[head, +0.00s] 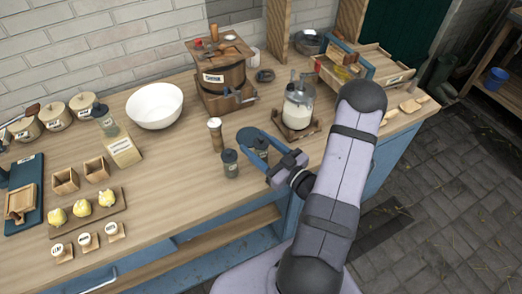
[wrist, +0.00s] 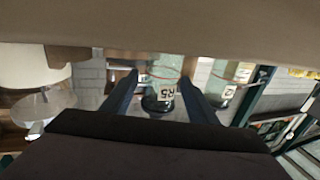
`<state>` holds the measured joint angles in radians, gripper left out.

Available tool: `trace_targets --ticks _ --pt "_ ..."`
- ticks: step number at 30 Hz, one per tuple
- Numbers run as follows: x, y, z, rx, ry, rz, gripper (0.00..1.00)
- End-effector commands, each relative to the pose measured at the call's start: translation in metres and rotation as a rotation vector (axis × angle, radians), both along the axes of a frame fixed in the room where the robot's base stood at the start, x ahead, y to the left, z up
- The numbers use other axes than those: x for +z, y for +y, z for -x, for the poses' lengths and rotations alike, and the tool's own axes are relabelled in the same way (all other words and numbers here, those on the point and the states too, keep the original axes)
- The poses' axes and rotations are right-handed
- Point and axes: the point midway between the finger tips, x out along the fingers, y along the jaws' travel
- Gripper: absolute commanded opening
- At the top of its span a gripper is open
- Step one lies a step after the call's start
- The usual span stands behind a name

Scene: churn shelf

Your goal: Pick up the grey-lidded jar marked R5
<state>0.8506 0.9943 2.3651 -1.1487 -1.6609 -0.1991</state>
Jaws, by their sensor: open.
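The jar marked R5 (wrist: 163,74) has clear greenish glass and a dark grey lid. It appears upside down in the wrist view, between the two blue fingers of my gripper (wrist: 158,92). In the head view my gripper (head: 252,146) reaches from the right, its fingers either side of a dark-lidded jar (head: 261,151), which they partly hide. The fingers are open; I cannot tell whether either touches the glass. A second similar jar (head: 230,163) stands just left of the gripper. It also shows at the right in the wrist view (wrist: 229,78), its label unreadable.
A glass churn (head: 298,105) on a wooden base is behind my gripper. A white bowl (head: 154,106) and wooden tub (head: 222,77) are further back.

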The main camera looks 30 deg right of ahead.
Motion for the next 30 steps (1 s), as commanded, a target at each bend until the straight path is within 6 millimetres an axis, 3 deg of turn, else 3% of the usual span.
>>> trace_targets --ticks 6,16,22,30 --pt "0.002 0.007 -0.021 0.003 0.000 -0.001 0.54" --pt "0.000 0.007 -0.025 -0.001 0.000 -0.001 0.54" --pt "0.001 0.008 -0.025 -0.001 0.000 -0.001 0.08" --pt "0.001 0.008 -0.025 -0.001 -0.001 0.000 0.06"
